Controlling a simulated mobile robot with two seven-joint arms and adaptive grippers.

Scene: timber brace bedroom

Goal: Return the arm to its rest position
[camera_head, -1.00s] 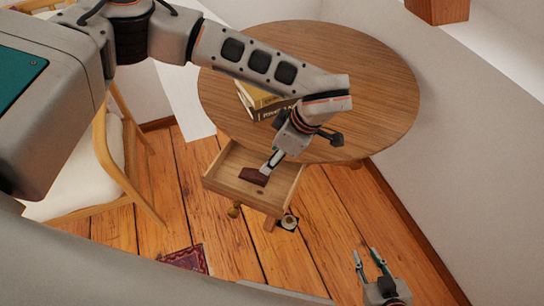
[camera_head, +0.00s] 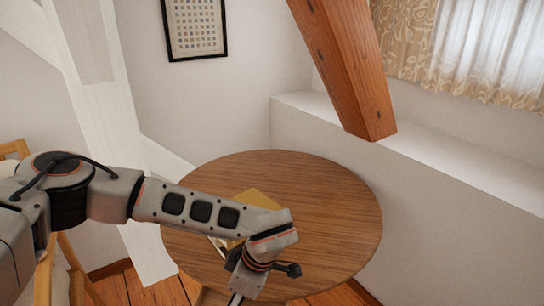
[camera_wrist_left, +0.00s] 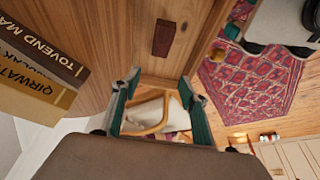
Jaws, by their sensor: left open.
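My left arm comes in from the left in the head view and reaches over the front of the round wooden table. Its left gripper (camera_head: 238,299) is cut off by the bottom edge of that view. In the left wrist view the two fingers of the left gripper (camera_wrist_left: 157,95) are spread apart with nothing between them. A dark brown block-like object (camera_wrist_left: 163,38) lies in the open wooden drawer (camera_wrist_left: 180,62), apart from the fingers. I do not see my right gripper clearly in either view.
The round table (camera_head: 330,215) carries books (camera_wrist_left: 40,60), partly hidden by my arm in the head view. A timber beam (camera_head: 350,70) slants down behind the table. A wooden chair (camera_head: 75,270) is at left. A red patterned rug (camera_wrist_left: 250,75) lies on the floor.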

